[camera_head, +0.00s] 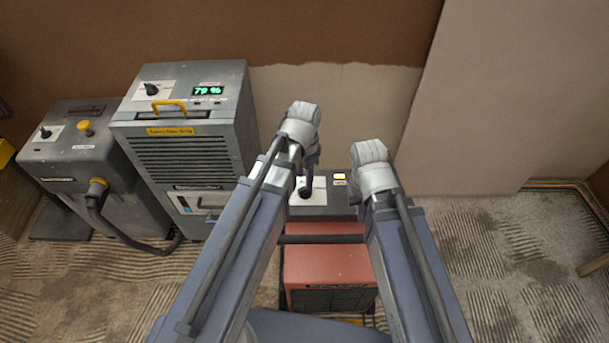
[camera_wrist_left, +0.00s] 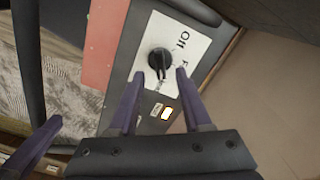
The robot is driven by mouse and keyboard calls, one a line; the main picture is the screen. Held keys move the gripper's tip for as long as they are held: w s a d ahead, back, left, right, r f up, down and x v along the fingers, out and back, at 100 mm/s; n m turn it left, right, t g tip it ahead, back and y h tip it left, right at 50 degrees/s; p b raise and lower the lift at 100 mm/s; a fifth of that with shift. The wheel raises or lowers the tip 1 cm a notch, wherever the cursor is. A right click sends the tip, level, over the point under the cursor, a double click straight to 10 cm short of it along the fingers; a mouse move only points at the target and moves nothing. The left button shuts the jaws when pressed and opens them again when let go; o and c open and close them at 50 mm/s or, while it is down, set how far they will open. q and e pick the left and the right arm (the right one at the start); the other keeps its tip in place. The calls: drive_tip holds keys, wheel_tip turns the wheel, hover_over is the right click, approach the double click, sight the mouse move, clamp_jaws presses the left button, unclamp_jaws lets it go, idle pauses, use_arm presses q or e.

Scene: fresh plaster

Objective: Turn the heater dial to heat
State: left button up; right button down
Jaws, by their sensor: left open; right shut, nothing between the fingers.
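The heater is a red and dark grey unit (camera_head: 328,263) on the floor, with a white dial plate (camera_head: 318,190) on its top panel. The round black dial (camera_head: 305,193) also shows in the left wrist view (camera_wrist_left: 158,58), its narrow handle end toward my gripper. The plate's lettering is partly covered; I cannot read the setting. My left gripper (camera_head: 307,178) is open over the dial, its fingertips (camera_wrist_left: 159,73) on either side of the handle end; contact cannot be told. My right gripper (camera_head: 360,205) is shut and empty, right of the dial, its tips mostly hidden by the wrist.
A lit yellow indicator (camera_wrist_left: 167,114) sits beside the dial plate. A grey dehumidifier (camera_head: 190,150) reading 79 % and another grey machine (camera_head: 75,155) with a hose stand at the left. The wall is close behind the heater.

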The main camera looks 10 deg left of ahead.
use_arm(q)
wheel_tip(320, 180, up, 3)
drive_tip(key=shift+r+p, duration=0.15)
drive_tip(key=shift+p, duration=0.95)
drive_tip(key=s+d+r+n+y+p, duration=0.1)
drive_tip(key=s+d+n, duration=0.4)
drive_tip(key=s, duration=0.4)
drive_tip(key=shift+s+n, duration=0.3)
drive_tip(key=shift+n, duration=0.3)
